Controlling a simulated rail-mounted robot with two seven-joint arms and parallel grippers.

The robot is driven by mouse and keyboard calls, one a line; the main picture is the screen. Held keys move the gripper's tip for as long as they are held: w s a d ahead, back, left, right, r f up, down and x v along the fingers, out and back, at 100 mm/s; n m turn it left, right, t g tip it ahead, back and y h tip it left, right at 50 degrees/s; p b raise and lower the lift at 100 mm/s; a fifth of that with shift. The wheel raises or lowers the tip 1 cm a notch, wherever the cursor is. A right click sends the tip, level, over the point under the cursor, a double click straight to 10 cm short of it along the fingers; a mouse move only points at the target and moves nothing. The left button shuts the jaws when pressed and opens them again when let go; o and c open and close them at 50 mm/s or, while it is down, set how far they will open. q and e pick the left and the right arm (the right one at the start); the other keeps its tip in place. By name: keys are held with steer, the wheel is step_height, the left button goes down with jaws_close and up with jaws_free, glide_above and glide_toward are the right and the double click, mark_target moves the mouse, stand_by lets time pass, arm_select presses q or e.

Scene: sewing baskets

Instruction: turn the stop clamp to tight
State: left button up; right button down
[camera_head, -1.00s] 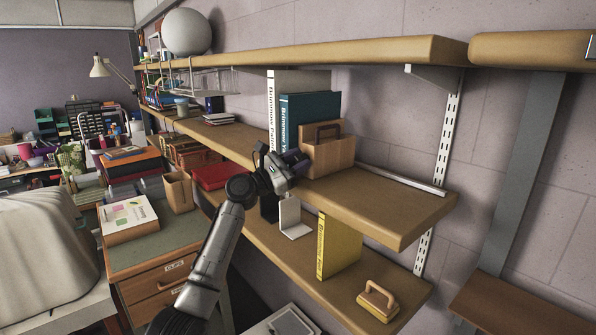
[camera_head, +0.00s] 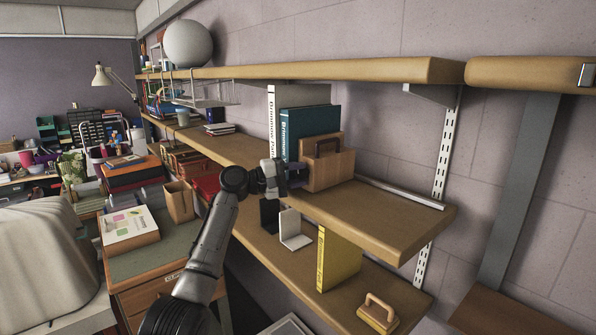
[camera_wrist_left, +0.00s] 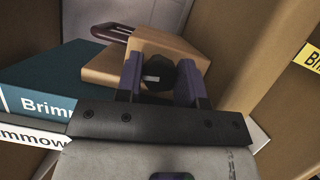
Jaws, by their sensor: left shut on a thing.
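The stop clamp is a light wooden block (camera_head: 332,171) on the middle shelf, at the right end of the standing books. Its black knob (camera_wrist_left: 159,73), with a small pale mark, shows in the left wrist view on the face toward me. My left gripper (camera_head: 298,174) reaches in front of the block. In the left wrist view its two purple fingers (camera_wrist_left: 160,82) stand on either side of the knob and are shut on it. The knob is hidden by my gripper in the head view. My right gripper is not in view.
A teal book (camera_head: 309,125) and a white book (camera_head: 273,121) stand left of the block. The middle shelf (camera_head: 390,215) is clear to the right. Below are a yellow book (camera_head: 340,262), a white bookend (camera_head: 292,230) and a wooden handled block (camera_head: 378,314). The upper shelf (camera_head: 330,70) hangs overhead.

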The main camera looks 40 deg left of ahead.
arm_select(q)
steer(key=m+p, duration=0.1)
steer(key=m, duration=0.1)
steer(key=m+g+y+p, duration=0.1)
steer(key=m, duration=0.2)
steer(key=shift+r+g+p, duration=0.1)
steer(key=shift+g+p, duration=0.2)
steer(key=m+y+p, duration=0.2)
steer(key=m, duration=0.1)
steer(key=m+y+p, duration=0.2)
steer(key=m+y, duration=0.1)
steer(key=m, duration=0.2)
steer(key=shift+g+p, duration=0.3)
steer(key=shift+p, duration=0.05)
steer(key=shift+m+y+p, duration=0.4)
steer(key=shift+m+y, duration=0.4)
steer(key=shift+m, duration=0.1)
steer(key=o, duration=0.6)
steer(key=shift+o, duration=0.2)
